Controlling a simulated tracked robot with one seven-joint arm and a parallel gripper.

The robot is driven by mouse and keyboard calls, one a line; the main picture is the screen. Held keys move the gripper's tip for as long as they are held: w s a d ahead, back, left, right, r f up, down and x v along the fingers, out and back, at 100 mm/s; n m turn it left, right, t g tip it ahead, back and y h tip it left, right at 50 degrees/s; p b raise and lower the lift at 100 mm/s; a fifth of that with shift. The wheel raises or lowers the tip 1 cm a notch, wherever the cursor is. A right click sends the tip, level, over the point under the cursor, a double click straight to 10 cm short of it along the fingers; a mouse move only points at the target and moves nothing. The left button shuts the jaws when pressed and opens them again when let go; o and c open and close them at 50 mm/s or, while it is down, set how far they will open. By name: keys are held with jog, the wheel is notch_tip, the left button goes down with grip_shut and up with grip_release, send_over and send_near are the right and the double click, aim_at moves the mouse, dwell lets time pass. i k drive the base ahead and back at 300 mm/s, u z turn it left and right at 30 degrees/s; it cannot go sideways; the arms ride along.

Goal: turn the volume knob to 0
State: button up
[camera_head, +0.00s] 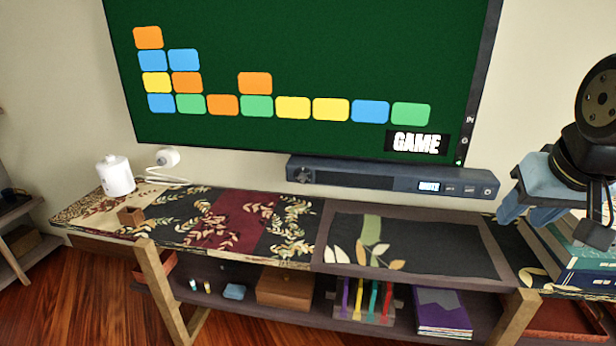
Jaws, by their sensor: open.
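A dark blue-grey bar-shaped unit (375,180) is fixed to the wall just below the screen. It has a dark round cross-shaped control (304,174) at its left end. At its right end are a small lit display (428,186), whose text is too small to read, and a small round control (487,191). I cannot tell which control is the volume knob. My gripper (553,222) is at the right edge, open and empty, pointing down. It is right of the bar unit, apart from the controls, and partly covers some books.
A large screen (300,55) with coloured blocks hangs above. Books (575,255) are under my gripper. Space before the bar unit is clear.

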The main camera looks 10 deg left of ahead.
aim_at(302, 176)
jog(key=k, duration=1.05)
jog(key=u, duration=0.8)
jog(key=i, duration=1.65)
jog(key=z, duration=0.2)
